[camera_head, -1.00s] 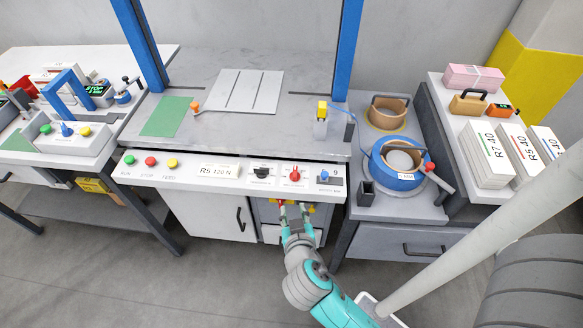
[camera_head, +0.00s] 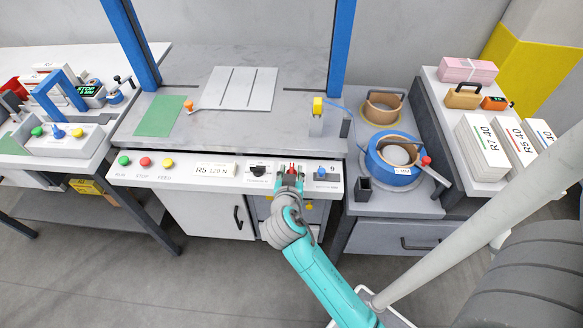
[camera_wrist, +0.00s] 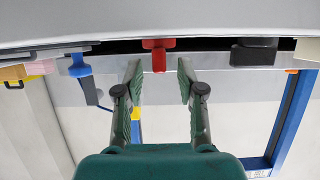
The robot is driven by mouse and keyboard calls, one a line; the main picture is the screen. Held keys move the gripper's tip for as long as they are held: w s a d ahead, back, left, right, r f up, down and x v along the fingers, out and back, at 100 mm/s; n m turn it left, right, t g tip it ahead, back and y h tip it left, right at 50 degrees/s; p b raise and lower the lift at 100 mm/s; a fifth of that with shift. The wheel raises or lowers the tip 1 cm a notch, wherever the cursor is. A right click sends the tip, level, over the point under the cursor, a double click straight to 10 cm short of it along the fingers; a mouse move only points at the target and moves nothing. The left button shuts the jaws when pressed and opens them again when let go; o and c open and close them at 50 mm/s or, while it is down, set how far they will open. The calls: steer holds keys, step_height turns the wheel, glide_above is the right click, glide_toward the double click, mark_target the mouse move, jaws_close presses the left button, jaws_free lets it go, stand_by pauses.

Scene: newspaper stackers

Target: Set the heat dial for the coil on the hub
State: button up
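The control panel's red dial (camera_head: 292,168) sits between a black knob (camera_head: 258,170) and a blue knob (camera_head: 320,173). My gripper (camera_head: 289,182) is at the panel front by the red dial and partly covers it. In the wrist view, the fingers (camera_wrist: 159,76) are spread and empty, with the red dial (camera_wrist: 158,55) centred between and just beyond their tips. I see no contact. The blue coil (camera_head: 388,181) with a tan core sits on the hub at the right; its small white label is unreadable. The dial marks are too small to read.
Green, red and yellow buttons (camera_head: 167,163) and an "R5 120 N" card (camera_head: 214,170) line the panel's left. A second, tan coil (camera_head: 383,108) stands behind the blue one. Bundles labelled R7 40 and R5 40 (camera_head: 516,149) lie at the right.

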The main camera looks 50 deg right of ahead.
steer(key=shift+x, duration=1.25)
jaws_close()
steer(key=shift+n+t+y, duration=0.3)
steer(key=shift+n+y, duration=0.1)
steer(key=shift+d+n+t+y, duration=0.1)
steer(key=shift+n+t+y, duration=1.5)
steer(key=shift+n+y, duration=0.4)
steer(key=shift+n+t+y, duration=0.5)
steer(key=shift+n+y, duration=1.2)
steer(key=shift+f+n+y, duration=0.1)
steer(key=shift+n+y, duration=0.3)
steer(key=shift+y, duration=0.1)
